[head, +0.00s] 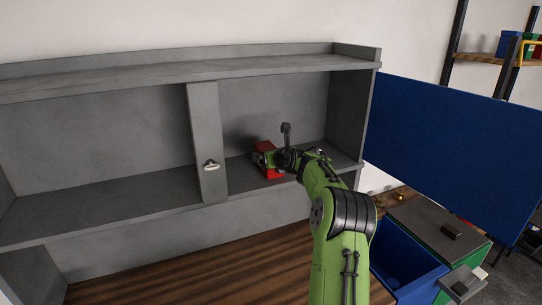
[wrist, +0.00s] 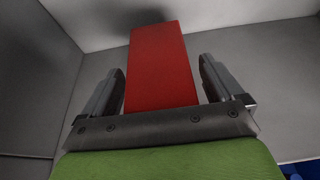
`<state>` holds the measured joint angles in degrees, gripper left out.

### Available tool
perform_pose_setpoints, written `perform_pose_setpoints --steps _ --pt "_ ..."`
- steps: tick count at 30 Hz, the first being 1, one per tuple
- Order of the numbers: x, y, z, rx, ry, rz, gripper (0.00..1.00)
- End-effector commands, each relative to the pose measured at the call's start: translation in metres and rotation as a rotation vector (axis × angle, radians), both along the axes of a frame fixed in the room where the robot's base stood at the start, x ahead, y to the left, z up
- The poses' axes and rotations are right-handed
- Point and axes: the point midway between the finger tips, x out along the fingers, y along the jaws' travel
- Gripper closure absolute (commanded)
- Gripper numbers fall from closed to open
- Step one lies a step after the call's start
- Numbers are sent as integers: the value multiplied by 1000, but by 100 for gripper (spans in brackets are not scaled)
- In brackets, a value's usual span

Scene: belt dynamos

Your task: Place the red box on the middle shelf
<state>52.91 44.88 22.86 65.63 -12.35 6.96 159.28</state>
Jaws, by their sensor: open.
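The red box (head: 267,161) stands on the middle shelf (head: 107,203) of the grey shelf unit, in the right compartment. My gripper (head: 262,158) is at the box, and my arm hides part of it in the head view. In the wrist view the red box (wrist: 161,66) lies between the two open fingers of my gripper (wrist: 160,88). A gap shows between the box and the finger on each side. The underside of the box is hidden.
A grey upright divider (head: 207,140) with a small handle stands left of my gripper. The left compartment is empty. A blue panel (head: 450,140) is at the right. A blue bin (head: 402,265) and a green bin (head: 440,229) stand below it.

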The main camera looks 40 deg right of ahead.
Motion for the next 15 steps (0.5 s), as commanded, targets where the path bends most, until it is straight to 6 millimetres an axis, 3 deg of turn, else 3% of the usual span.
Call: perform_pose_setpoints --steps 4,15 --pt "-15 3 9 -4 -2 -2 6" --pt "-97 28 38 -3 0 -2 6"
